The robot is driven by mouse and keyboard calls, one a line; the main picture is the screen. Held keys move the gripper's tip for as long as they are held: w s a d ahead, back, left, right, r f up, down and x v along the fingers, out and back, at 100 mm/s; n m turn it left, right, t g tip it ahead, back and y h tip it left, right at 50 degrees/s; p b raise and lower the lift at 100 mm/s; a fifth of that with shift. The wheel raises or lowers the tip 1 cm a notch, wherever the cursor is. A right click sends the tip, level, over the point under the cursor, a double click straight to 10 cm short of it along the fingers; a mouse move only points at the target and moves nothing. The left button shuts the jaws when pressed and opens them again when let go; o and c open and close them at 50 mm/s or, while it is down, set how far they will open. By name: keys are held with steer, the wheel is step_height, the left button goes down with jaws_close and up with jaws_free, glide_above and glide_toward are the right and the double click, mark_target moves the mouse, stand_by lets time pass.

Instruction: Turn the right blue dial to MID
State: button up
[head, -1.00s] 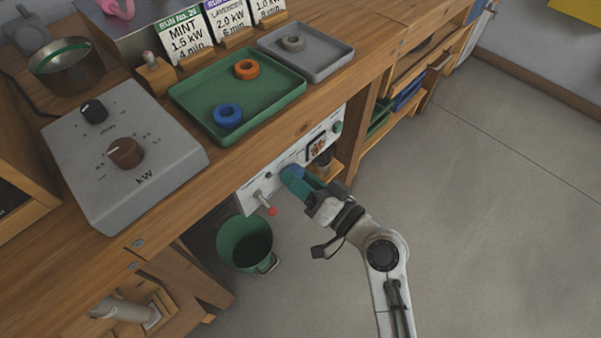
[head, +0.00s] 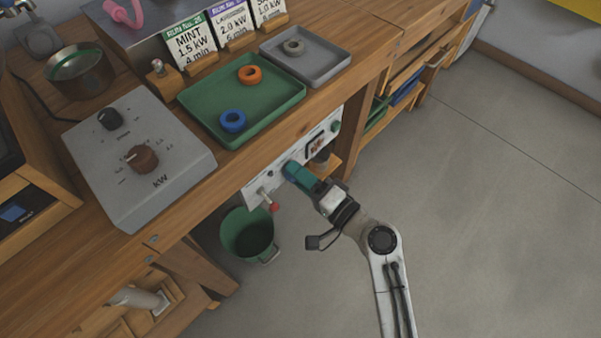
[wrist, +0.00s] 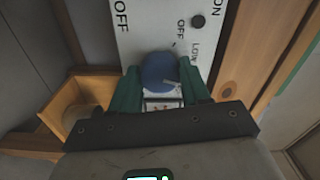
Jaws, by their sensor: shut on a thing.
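The blue dial (wrist: 159,72) is on a white panel (wrist: 140,35) under the bench top. In the wrist view it sits between the two green fingers of my gripper (wrist: 162,88), which is shut on it. Labels OFF and LOW show beside the dial; a MID label is not visible. A light pointer mark on the dial can be made out, but its exact setting is hard to tell. In the head view my gripper (head: 292,172) reaches the panel and mostly hides the dial.
A red-tipped lever (head: 274,206) and a green button (head: 335,126) are on the same panel. A green bucket (head: 248,236) stands below. Above are a green tray (head: 210,97) and a grey kW box (head: 140,155). The floor at right is clear.

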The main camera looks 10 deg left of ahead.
stand_by(0.4)
steer(key=o, duration=1)
steer(key=shift+o, duration=0.2)
steer(key=v, duration=1.1)
steer(key=shift+p, duration=0.45)
steer(key=shift+a, duration=0.1)
